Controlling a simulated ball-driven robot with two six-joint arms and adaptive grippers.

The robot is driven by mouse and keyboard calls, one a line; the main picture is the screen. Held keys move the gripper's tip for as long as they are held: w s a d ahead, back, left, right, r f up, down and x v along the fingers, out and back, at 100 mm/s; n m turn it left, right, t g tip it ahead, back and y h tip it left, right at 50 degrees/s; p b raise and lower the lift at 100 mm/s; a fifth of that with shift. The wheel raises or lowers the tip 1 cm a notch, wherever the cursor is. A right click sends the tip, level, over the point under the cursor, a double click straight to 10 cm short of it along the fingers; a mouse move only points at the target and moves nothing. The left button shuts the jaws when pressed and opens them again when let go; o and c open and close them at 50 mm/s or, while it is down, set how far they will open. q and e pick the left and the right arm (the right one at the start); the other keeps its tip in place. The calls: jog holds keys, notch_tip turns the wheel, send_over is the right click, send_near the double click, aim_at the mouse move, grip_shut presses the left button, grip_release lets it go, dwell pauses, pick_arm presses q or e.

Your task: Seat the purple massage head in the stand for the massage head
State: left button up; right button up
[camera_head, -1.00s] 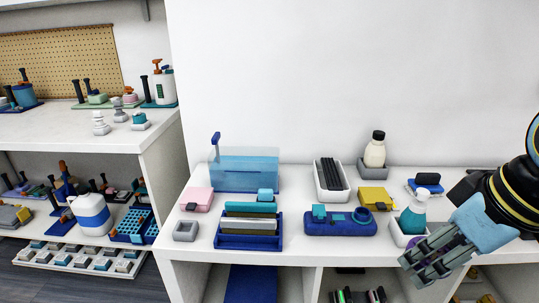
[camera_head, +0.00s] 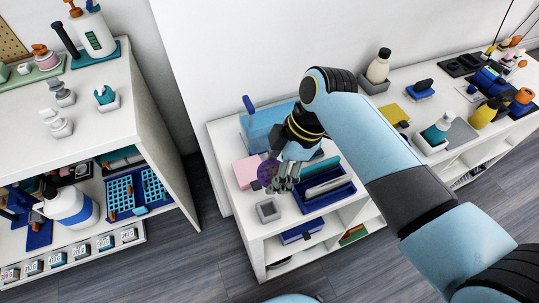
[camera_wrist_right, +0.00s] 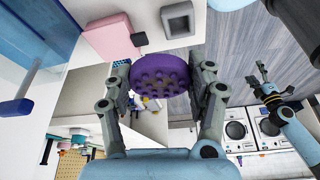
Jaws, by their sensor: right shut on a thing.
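The purple massage head (camera_head: 268,173) is held between the fingers of my right gripper (camera_head: 279,181). In the right wrist view the purple head (camera_wrist_right: 160,76), round with a studded face, sits between both fingers of that gripper (camera_wrist_right: 163,84). A grey square stand with a recess (camera_head: 268,210) is on the front left of the white shelf top, apart from the head; it also shows in the right wrist view (camera_wrist_right: 177,20). The head appears above the shelf, behind the stand. My left gripper (camera_wrist_right: 263,74) shows small at the right of the right wrist view; its opening is unclear.
A pink box (camera_head: 246,171) is left of the held head. A dark blue rack with upright items (camera_head: 328,194) stands right of the stand, and a clear blue bin (camera_head: 262,130) behind. My right arm covers the shelf's middle. A gap separates the left shelving (camera_head: 150,130).

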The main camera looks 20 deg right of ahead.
jog(key=shift+s+a+n+g+p, duration=0.3)
jog(key=shift+s+a+n+p, duration=0.5)
jog(key=shift+s+p, duration=0.25)
jog(key=shift+s+a+f, duration=0.15)
jog(key=shift+s+f, duration=0.05)
jog(key=shift+f, duration=0.1)
jog(key=shift+f+n, duration=0.2)
jog(key=shift+n, duration=0.1)
pick_arm(q)
notch_tip(320, 180, up, 4)
jog(key=shift+f, duration=0.1)
jog(key=shift+w, duration=0.1)
pick_arm(e)
jog(key=shift+r+p, duration=0.15)
jog(key=shift+p, duration=0.3)
jog(key=b, duration=0.4)
send_over(271, 210)
notch_tip(271, 210, down, 6)
pick_arm(q)
notch_tip(271, 210, down, 4)
jog(key=shift+r, duration=0.2)
jog(key=shift+r+p, duration=0.45)
jog(key=shift+r, duration=0.2)
